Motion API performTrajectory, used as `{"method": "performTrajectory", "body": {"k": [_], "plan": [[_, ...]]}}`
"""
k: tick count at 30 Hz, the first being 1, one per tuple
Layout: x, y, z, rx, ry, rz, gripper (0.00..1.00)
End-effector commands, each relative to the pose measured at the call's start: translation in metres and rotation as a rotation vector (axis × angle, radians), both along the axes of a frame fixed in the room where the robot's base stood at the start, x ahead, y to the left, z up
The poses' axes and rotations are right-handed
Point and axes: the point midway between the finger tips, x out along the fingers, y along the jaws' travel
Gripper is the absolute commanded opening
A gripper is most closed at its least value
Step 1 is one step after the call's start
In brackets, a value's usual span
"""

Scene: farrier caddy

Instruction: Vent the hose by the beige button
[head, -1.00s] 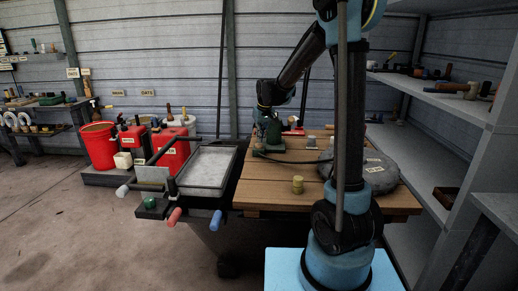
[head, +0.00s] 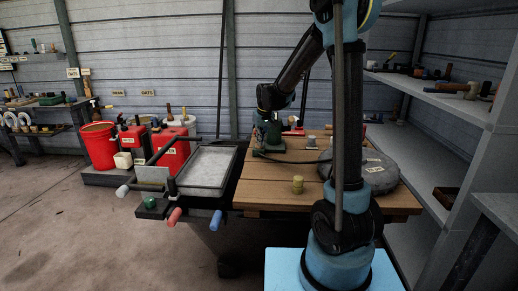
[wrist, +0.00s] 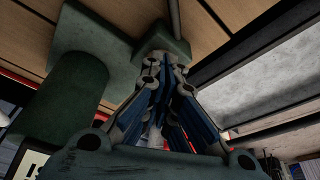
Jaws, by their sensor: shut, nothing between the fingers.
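A dark green fixture (head: 262,149) stands at the back left of the wooden table, with a black hose (head: 290,161) running right from it. In the wrist view the fixture shows as a flat plate, a thick green cylinder (wrist: 62,108) and a small green block (wrist: 163,40) with a grey hose (wrist: 174,14) beyond it. My gripper (wrist: 163,62) is shut and empty, its fingertips close against the small block; I cannot tell whether they touch. In the head view my wrist is over the fixture. I cannot make out the beige button; the fingers may hide it.
Grey shelves (head: 440,150) stand at right.

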Motion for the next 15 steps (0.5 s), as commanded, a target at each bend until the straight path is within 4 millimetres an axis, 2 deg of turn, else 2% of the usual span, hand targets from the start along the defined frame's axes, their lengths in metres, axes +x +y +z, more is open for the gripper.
{"method": "performTrajectory", "body": {"k": [15], "plan": [[0.000, 0.000, -0.013, 0.000, 0.000, 0.000, 0.00]]}}
